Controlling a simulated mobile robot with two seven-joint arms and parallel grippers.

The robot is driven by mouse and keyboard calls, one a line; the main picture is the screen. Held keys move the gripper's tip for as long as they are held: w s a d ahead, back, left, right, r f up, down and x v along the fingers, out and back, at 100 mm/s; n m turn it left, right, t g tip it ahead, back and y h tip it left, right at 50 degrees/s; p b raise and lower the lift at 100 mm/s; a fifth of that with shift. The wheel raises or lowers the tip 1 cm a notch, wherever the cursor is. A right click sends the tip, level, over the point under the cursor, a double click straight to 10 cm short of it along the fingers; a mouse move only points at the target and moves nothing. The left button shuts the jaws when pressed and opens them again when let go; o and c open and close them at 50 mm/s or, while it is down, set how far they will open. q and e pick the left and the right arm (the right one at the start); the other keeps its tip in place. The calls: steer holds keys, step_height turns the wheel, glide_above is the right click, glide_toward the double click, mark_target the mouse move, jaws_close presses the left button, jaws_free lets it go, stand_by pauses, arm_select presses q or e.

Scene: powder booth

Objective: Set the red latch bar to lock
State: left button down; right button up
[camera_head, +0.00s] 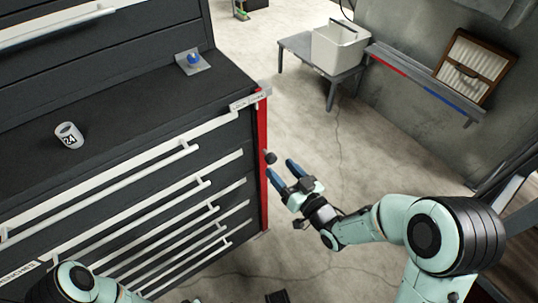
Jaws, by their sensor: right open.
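The red latch bar (263,135) runs upright along the right front corner of the dark drawer cabinet. A dark round knob (270,157) sits on it. A pale label plate (249,100) is at its top; its lettering is too small to read. My right gripper (282,168) is open, with its blue fingertips close to the knob, on its right and just below it. I cannot tell whether they touch it. My left arm shows only in part at the bottom left, and its gripper is not in view.
The cabinet top (120,115) holds a white cylinder marked 24 (69,135) and a blue knob on a grey plate (194,62). White drawer handles (150,165) stick out in front. A grey bench (297,45) with a white bin (339,47) stands behind.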

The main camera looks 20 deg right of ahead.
mark_target(274, 160)
arm_select(q)
steer(key=shift+s+a+f+g+b, duration=0.1)
steer(key=shift+s+f+g+b, duration=0.2)
steer(key=shift+s+f, duration=0.4)
arm_select(e)
steer(key=x, duration=0.7)
steer(key=shift+f, duration=0.1)
